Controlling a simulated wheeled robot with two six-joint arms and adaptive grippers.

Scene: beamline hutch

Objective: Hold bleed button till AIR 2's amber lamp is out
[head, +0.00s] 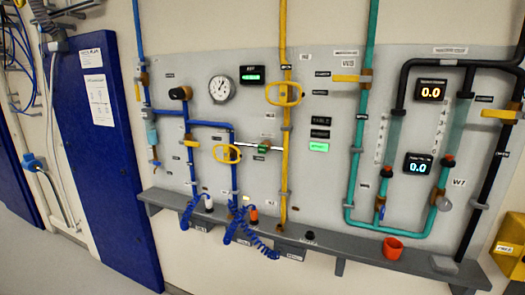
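A grey wall panel (330,75) carries blue, yellow, green and black pipes. Two blue drop pipes, a left one (191,160) and a right one (234,172), run down to a grey ledge (350,243). Blue coiled hoses hang at their lower ends, a left coil (188,214) and a right coil (240,228). A small pale-yellow bright spot (246,198) shows beside the right drop, above an orange-ended fitting (254,214); I cannot tell whether it is the amber lamp. The labels are too small to read, so I cannot pick out AIR 2 or its bleed button. Neither gripper is in view.
A round gauge (221,88) and a green-lit display (252,75) sit above. Yellow handles, an upper one (284,93) and a lower one (228,154), stand out from the panel. A blue door (105,160) stands left.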

